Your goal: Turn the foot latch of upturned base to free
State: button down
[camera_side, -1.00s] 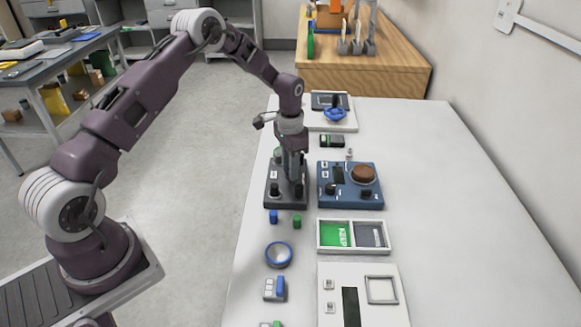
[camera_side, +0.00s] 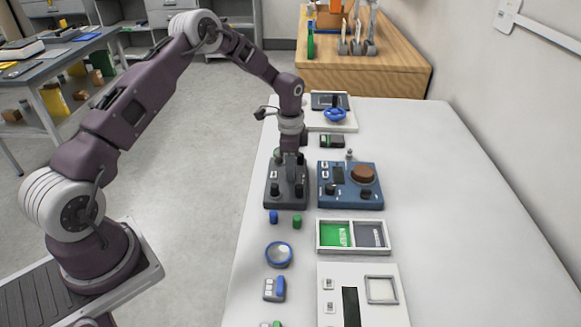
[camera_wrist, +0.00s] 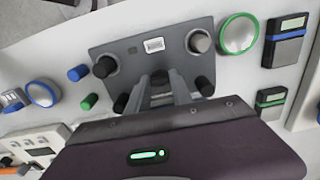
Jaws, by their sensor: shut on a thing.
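The upturned base (camera_side: 273,199) is a dark grey plate lying on the white table with black knob-like feet at its corners. My gripper (camera_side: 290,176) points down over the middle of the base. In the wrist view my gripper (camera_wrist: 160,80) is shut on a small dark part at the middle of the plate, which I take as the foot latch. The fingers hide most of it, so its angle cannot be told.
A blue device (camera_side: 350,201) with a brown round top stands close right of the base. Small blue (camera_side: 273,217) and green (camera_side: 297,221) cylinders and a blue-ringed dish (camera_side: 278,254) lie nearer the camera. A divided tray (camera_side: 353,250) is beside them. The table's right side is clear.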

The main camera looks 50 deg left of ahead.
dwell(0.3)
jog(key=c, duration=1.1)
grip_release()
jog(key=shift+c, duration=0.2)
notch_tip(320, 180, up, 7)
jog(key=shift+r, duration=0.1)
